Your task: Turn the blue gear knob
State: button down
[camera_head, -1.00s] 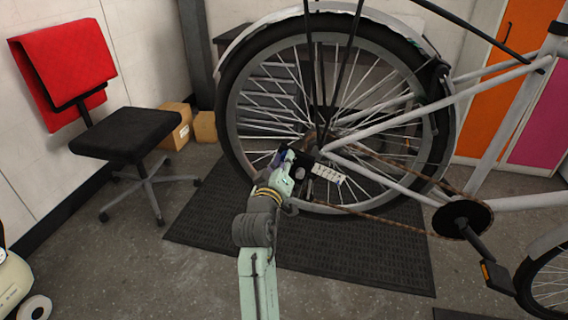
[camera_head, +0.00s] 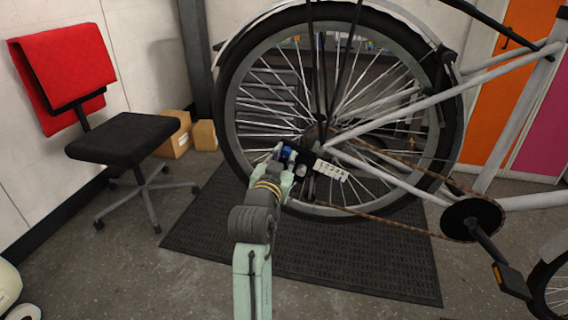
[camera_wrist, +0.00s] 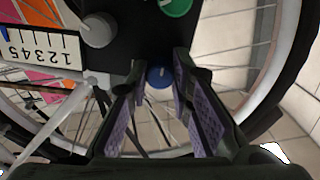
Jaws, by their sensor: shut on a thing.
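The blue gear knob (camera_wrist: 160,77) sits at the edge of a dark gear panel (camera_wrist: 134,36), between the fingertips of my gripper (camera_wrist: 159,65). My gripper is shut on the knob, one finger on each side of it. A grey knob (camera_wrist: 97,30) and a green knob (camera_wrist: 176,6) are on the same panel. A white scale numbered 1 to 5 (camera_wrist: 40,48) is at its left. In the head view the blue knob (camera_head: 288,154) is partly hidden by my gripper (camera_head: 286,165), beside the rear wheel hub.
The rear wheel (camera_head: 240,130) and its spokes stand close behind my gripper, with the chain (camera_head: 370,214) and crank (camera_head: 470,218) at right. A dark mat (camera_head: 300,255) lies below. A black chair (camera_head: 125,135) with a red cloth stands at left, near cardboard boxes (camera_head: 180,135).

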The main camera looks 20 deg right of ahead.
jog(key=m+b, duration=0.3)
jog(key=m, duration=0.2)
jog(key=shift+a+m, duration=0.1)
jog(key=shift+m, duration=0.2)
dwell(0.4)
jog(key=c, duration=1.4)
grip_release()
jog(key=v, duration=1.2)
